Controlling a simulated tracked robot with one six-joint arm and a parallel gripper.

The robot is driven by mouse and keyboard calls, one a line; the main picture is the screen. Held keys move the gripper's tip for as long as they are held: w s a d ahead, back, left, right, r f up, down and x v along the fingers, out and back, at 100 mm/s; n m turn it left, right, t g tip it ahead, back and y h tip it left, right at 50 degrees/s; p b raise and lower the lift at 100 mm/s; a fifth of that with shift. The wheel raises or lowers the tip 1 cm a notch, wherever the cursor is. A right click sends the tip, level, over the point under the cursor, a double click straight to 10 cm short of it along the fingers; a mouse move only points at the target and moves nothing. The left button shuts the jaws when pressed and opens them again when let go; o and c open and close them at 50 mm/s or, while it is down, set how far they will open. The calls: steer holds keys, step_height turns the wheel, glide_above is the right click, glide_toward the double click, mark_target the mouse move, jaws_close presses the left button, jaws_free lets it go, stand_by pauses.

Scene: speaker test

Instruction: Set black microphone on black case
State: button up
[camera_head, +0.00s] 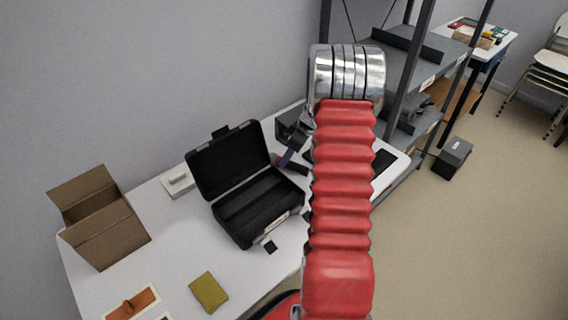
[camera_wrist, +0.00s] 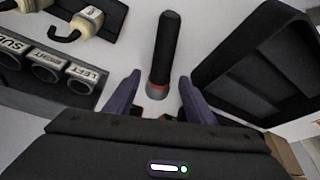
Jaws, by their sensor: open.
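The black microphone (camera_wrist: 165,45) lies on the white table in the wrist view, with a silver end ringed in red nearest me. My gripper (camera_wrist: 160,88) is open and empty, its two purple fingers on either side of the microphone's near end; I cannot tell how high they are above it.
A dark box with sockets labelled SUB, RIGHT and LEFT (camera_wrist: 50,68) and labelled plugs (camera_wrist: 88,20) lie left of the microphone. An open cardboard box (camera_head: 112,232), a yellow-green pad (camera_head: 208,292) and a small black block (camera_head: 270,247) are on the table. Grey shelving (camera_head: 405,70) stands behind.

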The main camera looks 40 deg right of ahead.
steer(key=shift+x, duration=1.8)
steer(key=shift+c, duration=0.5)
jaws_close()
step_height(320, 180, up, 28)
stand_by(0.5)
